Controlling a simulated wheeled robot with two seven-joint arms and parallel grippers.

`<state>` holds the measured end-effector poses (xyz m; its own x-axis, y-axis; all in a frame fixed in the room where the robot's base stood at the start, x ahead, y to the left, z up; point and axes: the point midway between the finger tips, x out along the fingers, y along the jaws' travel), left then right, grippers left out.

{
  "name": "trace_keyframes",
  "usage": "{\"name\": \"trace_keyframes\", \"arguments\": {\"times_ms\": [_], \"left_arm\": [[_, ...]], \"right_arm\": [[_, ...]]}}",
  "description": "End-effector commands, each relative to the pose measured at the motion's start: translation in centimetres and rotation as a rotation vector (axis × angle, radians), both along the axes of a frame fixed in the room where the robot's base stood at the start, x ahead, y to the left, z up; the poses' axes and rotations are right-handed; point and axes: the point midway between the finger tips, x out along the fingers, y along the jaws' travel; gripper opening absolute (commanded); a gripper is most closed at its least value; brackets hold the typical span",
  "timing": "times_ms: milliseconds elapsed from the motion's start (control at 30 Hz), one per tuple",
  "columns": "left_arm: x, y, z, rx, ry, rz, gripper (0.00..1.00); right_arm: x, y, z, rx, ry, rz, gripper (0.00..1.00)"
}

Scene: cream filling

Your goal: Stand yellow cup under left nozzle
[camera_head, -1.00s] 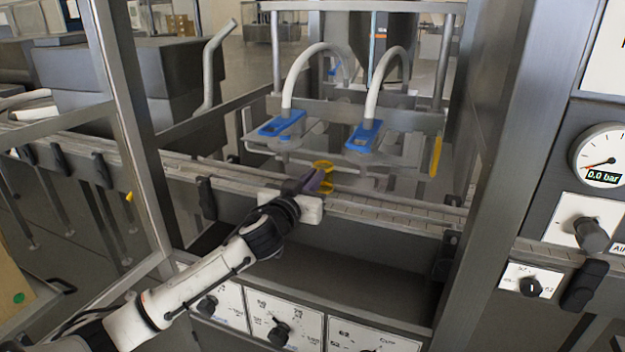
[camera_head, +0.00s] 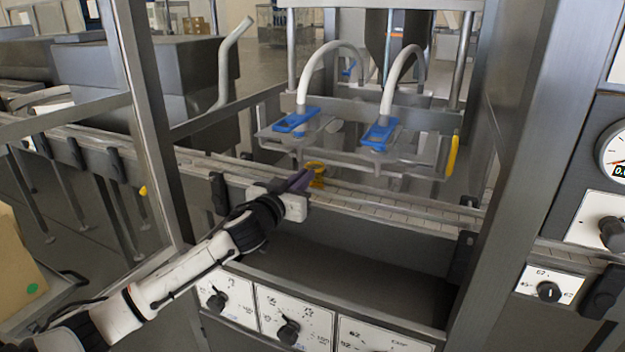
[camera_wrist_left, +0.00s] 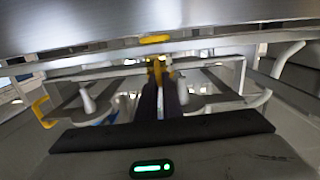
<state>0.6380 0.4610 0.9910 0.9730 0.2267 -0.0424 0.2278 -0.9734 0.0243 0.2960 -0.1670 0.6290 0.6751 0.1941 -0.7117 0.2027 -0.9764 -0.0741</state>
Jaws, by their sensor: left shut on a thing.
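The yellow cup (camera_head: 316,174) is small and held over the conveyor, in front of the nozzles. My left gripper (camera_head: 303,181), with dark purple fingers, is shut on it. In the left wrist view the cup (camera_wrist_left: 156,72) shows at the tips of the dark fingers (camera_wrist_left: 160,98). The left nozzle (camera_head: 296,121), with a blue top and white hose, is behind and slightly left of the cup in the picture. The cup appears lower than the nozzle; whether it touches the belt is unclear. The right nozzle (camera_head: 380,134) is to the right. My right gripper is not in view.
The conveyor (camera_head: 400,212) runs across under the nozzles with a raised front rail. Upright metal frame posts (camera_head: 150,130) flank the bay. A yellow handle (camera_head: 452,155) is at the right of the nozzle rack. Control knobs (camera_head: 288,331) sit below.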

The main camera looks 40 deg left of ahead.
Motion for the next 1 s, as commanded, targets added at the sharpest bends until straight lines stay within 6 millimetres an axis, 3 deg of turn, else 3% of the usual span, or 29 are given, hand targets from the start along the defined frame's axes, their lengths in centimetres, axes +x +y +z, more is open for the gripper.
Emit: {"name": "trace_keyframes", "arguments": {"times_ms": [500, 1000], "left_arm": [[-0.9, 3.5, 0.0, 0.0, 0.0, 0.001, 0.0], [-0.9, 3.9, 0.0, 0.0, -0.001, 0.0, 0.0]], "right_arm": [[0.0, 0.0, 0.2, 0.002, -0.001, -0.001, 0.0], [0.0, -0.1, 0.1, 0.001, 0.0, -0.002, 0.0]]}}
